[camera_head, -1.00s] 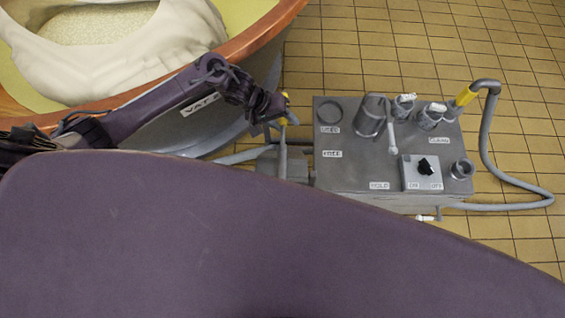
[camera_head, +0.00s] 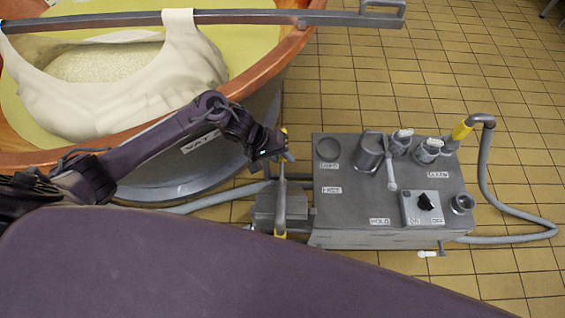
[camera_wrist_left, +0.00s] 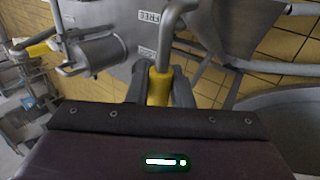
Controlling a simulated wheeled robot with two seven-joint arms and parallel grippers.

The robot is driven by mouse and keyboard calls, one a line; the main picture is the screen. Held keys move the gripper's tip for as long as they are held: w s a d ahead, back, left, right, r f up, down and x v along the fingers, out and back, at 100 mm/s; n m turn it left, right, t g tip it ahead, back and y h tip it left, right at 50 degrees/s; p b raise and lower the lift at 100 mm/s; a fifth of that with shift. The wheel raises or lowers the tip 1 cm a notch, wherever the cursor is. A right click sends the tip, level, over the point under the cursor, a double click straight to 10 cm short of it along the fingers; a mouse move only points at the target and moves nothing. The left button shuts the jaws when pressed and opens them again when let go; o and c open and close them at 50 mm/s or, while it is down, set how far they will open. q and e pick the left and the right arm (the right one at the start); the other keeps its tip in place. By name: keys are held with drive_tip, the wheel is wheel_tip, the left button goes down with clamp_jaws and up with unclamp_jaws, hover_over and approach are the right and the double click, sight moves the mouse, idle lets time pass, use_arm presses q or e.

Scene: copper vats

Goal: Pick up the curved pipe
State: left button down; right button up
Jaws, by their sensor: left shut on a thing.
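The curved pipe (camera_head: 281,205) is a grey bent tube with yellow sleeves, standing at the left end of the grey machine in the head view. In the left wrist view its grey bend (camera_wrist_left: 172,22) rises above a yellow sleeve (camera_wrist_left: 159,86). My left gripper (camera_head: 282,148) is at the upper part of the pipe. In the wrist view the two dark fingers of this gripper (camera_wrist_left: 160,93) are shut on the yellow sleeve, one on each side. The pipe's lower end is partly hidden in the head view. My right gripper is not in view.
The grey machine (camera_head: 345,205) carries cups, labels and a black knob (camera_head: 427,201). A hose (camera_head: 485,170) with a yellow sleeve loops at its right. The copper-rimmed vat (camera_head: 290,50) with a cloth is behind my left arm. Tiled floor (camera_head: 400,90) is clear behind the machine.

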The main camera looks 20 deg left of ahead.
use_arm(q)
wheel_tip(320, 180, up, 19)
drive_tip(key=p, duration=0.2)
drive_tip(key=shift+r, duration=0.2)
idle(0.5)
